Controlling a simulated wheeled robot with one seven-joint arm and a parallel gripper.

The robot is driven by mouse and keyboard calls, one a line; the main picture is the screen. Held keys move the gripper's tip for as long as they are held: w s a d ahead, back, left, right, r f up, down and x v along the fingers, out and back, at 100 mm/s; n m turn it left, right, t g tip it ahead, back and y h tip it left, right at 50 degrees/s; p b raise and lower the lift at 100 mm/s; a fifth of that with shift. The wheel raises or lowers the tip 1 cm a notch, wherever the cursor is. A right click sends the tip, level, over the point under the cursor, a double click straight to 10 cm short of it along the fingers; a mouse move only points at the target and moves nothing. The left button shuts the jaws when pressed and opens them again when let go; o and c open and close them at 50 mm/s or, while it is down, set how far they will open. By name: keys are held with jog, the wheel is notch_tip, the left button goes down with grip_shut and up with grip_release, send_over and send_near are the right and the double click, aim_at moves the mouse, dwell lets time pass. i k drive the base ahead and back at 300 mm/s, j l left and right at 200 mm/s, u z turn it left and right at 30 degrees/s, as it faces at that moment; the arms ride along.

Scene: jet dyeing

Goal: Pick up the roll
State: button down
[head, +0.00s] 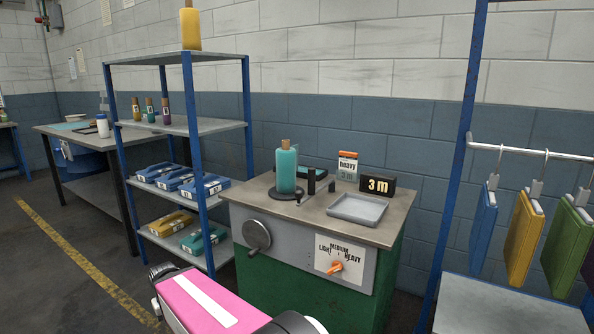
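A teal roll (286,171) with a tan core end on top stands upright on a dark round base on the counter of a green cabinet (322,283). A yellow roll (190,29) with a similar tan end stands upright on the top of the blue-framed shelf (150,58); its upper end is near the top edge of the picture. The fingers of my gripper do not show in the head view, so I cannot see what they hold.
The counter also holds a grey tray (358,208), a "3 m" display (377,186) and a "heavy" card (347,165). Small bottles (150,110) and folded packs (173,178) fill the shelf. Coloured pieces (525,235) hang at right. Floor (70,270) at left is clear.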

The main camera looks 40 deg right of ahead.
aim_at(286, 156)
jog(key=z, duration=1.45)
jog(key=k+l, duration=0.15)
jog(key=k+u, duration=0.05)
jog(key=k, duration=0.05)
